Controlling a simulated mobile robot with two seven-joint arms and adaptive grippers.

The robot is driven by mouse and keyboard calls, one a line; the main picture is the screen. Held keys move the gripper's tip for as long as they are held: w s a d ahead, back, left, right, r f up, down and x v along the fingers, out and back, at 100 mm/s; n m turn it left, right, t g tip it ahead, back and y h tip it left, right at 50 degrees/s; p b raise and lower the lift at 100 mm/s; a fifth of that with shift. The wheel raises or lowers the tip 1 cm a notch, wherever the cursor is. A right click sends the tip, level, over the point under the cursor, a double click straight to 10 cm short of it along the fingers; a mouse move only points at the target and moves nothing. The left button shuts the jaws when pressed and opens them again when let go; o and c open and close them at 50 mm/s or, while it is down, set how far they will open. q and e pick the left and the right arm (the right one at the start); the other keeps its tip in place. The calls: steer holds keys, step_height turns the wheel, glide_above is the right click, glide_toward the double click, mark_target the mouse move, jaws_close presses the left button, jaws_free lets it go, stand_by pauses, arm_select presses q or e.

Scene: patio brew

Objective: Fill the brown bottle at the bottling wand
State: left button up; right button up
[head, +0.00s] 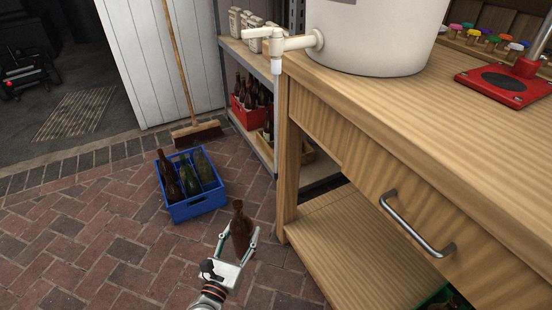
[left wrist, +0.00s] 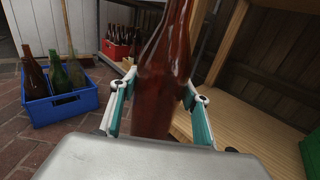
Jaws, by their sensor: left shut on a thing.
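The brown bottle (head: 241,232) is upright between the fingers of my left gripper (head: 239,243), which is shut on it. It also fills the middle of the left wrist view (left wrist: 166,75), with a finger on each side; its neck top is cut off there. The white bottling wand and tap (head: 278,50) stick out from the white bucket (head: 375,35) on the wooden bench, at the bench's left corner. The bottle is lower than the wand and a little left of it in the head view, apart from it. My right gripper is not in view.
A blue crate (head: 196,207) with several bottles stands on the brick floor at left. Behind it are a broom (head: 196,132) and a shelf with a red crate (head: 246,117). The bench drawer handle (head: 418,228) juts out. A red capper base (head: 503,86) stands on the bench.

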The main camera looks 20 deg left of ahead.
arm_select(q)
steer(key=shift+s+a+r, duration=0.2)
steer(key=shift+s+a, duration=1.35)
steer(key=shift+s, duration=0.3)
